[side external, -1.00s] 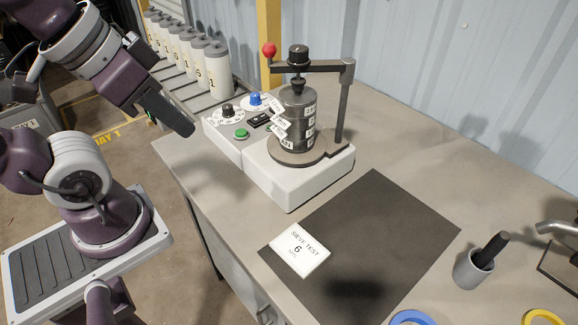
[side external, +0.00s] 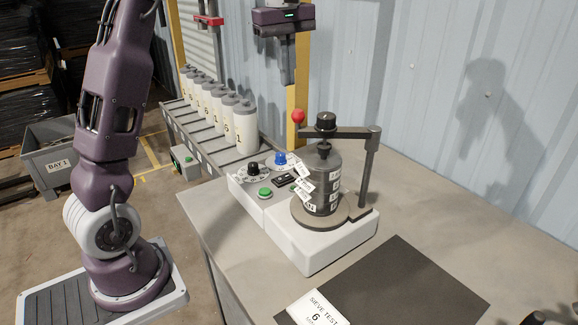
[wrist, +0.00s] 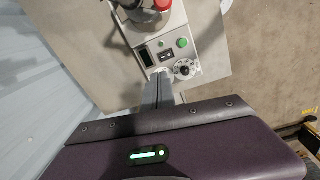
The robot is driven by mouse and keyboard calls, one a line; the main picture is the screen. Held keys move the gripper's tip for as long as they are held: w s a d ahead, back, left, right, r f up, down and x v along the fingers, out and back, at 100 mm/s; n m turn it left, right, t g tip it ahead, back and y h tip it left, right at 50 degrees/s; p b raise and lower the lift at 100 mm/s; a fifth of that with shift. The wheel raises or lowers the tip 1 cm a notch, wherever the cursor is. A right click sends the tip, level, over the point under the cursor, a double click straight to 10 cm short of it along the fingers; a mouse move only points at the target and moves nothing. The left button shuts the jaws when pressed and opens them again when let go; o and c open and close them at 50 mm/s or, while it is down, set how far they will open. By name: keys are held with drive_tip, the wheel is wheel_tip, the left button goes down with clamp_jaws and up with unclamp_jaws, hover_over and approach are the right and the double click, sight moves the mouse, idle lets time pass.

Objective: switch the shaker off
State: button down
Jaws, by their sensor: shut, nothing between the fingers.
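The shaker (side external: 325,240) is a white base on the bench with a dark sieve stack (side external: 322,185) clamped under a black arm with a red knob. Its control panel (side external: 240,182) carries a green button (side external: 265,193), a black dial (side external: 253,169) and a blue dial (side external: 280,159). In the wrist view the green button (wrist: 182,42), the black dial (wrist: 184,69), a small dark display (wrist: 145,57) and a dark switch (wrist: 166,57) show; the blue dial is hidden. My gripper (side external: 288,82) is shut and empty, pointing down, high above the panel and touching nothing.
Several numbered white bottles (side external: 245,130) stand on a rack behind the panel. A yellow post (side external: 299,75) and the wall are close behind. The clamp arm (side external: 350,132) rises beside my gripper's area. A dark mat (side external: 400,285) and a sieve test card (side external: 318,310) lie in front.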

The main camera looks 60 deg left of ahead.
wheel_tip(320, 180, down, 3)
drive_tip(key=w+a+n, duration=0.2)
drive_tip(key=a, duration=0.1)
hover_over(288, 176)
wheel_tip(288, 176, down, 8)
drive_tip(key=shift+w+f+g, duration=0.1)
drive_tip(key=shift+f+g, duration=0.25)
drive_tip(key=shift+g, duration=0.05)
drive_tip(key=shift+f, duration=0.1)
wheel_tip(288, 176, down, 14)
drive_tip(key=shift+r, duration=0.1)
drive_tip(key=shift+w, duration=0.1)
idle(0.4)
